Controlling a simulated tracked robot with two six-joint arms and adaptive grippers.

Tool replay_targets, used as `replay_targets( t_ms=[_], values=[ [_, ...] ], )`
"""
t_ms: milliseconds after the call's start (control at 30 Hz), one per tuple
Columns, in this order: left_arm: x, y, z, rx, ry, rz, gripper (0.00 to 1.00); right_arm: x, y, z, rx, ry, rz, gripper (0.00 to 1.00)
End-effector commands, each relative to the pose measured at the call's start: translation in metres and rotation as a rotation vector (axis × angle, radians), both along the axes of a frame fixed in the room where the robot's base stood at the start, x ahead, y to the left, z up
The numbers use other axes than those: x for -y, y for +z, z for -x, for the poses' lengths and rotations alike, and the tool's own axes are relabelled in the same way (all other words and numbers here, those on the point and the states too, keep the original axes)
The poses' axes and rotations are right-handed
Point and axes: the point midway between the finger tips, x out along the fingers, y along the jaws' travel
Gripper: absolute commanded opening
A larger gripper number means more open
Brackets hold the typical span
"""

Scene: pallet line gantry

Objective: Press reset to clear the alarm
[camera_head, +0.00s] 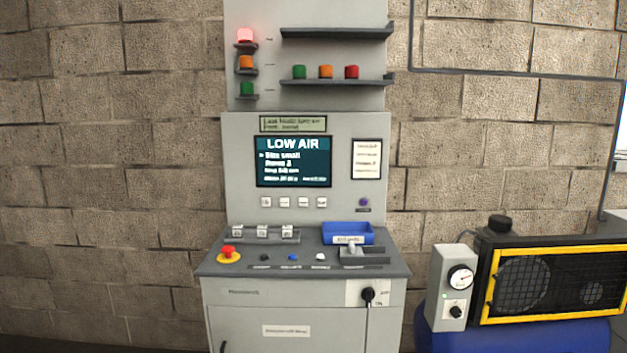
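The control console (340,220) stands against the wall in the head view. Its screen (293,162) reads LOW AIR, with smaller lines below. The top red lamp (245,35) on the left glows; the orange lamp (246,62) and green lamp (247,89) below look unlit. On the sloped desk are a black button (264,257), a blue button (293,257) and a white button (320,256). Their labels are too small to read, so I cannot tell which is reset. Neither gripper is in view.
A red emergency-stop knob (229,251) is at the desk's left. A blue tray (347,233) and a lever (352,247) are at its right. A black rotary switch (368,294) is on the front. A compressor (550,275) with a gauge (460,276) stands at right.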

Motion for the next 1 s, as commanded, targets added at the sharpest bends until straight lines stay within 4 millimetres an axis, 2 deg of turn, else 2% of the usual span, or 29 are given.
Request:
replay_targets(
  t_ms=[300, 500, 567, 1000],
  values=[
    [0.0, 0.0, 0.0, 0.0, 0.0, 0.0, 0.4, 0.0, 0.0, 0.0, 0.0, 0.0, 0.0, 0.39],
    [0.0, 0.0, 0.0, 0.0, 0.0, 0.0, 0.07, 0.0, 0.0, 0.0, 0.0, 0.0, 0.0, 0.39],
    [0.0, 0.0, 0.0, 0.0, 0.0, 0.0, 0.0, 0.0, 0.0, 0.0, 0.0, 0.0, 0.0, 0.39],
    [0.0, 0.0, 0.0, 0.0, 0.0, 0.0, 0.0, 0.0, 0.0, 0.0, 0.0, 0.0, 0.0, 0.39]
  ],
)
